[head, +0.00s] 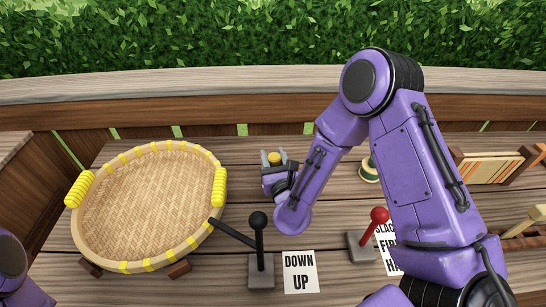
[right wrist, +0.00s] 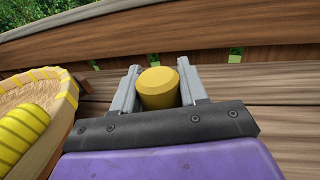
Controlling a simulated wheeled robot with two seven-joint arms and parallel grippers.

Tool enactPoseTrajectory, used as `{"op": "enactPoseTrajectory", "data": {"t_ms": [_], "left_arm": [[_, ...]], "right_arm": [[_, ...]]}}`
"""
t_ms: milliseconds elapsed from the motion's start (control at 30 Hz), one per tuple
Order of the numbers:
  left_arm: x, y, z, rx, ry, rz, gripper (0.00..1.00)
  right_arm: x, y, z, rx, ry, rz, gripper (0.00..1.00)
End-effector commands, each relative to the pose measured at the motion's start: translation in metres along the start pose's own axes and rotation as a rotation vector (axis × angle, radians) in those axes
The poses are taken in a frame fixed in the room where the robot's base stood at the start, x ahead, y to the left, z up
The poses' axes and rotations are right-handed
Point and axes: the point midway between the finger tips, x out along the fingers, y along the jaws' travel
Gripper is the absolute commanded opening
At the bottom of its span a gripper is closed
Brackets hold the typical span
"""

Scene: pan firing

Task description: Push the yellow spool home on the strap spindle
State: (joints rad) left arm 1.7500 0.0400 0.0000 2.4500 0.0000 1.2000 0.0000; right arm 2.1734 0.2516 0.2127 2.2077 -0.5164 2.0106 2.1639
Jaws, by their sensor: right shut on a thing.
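The yellow spool (head: 274,158) is between the two grey fingers of my right gripper (head: 273,155). In the right wrist view the spool (right wrist: 158,88) shows as a short yellow cylinder with a faceted top edge, and the gripper is shut on it. My right gripper is at the back of the table, just right of the basket. A strap spindle cannot be made out; whether one is under the spool is hidden. My left gripper is out of view.
A large round woven basket (head: 213,232) with yellow handles stands at the left. A black lever (head: 258,238) is beside a DOWN/UP sign (head: 300,272). A red-knobbed lever (head: 379,216) and a green-and-cream round object (head: 368,170) are near my right arm. A wooden rack (head: 490,166) stands at the right.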

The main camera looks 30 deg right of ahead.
Motion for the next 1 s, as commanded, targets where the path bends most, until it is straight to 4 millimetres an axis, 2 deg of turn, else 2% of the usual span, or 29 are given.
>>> {"op": "enactPoseTrajectory", "data": {"t_ms": [1000], "left_arm": [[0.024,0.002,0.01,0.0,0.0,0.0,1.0]], "right_arm": [[0.0,0.0,-0.027,0.001,-0.001,0.0,0.09]]}}
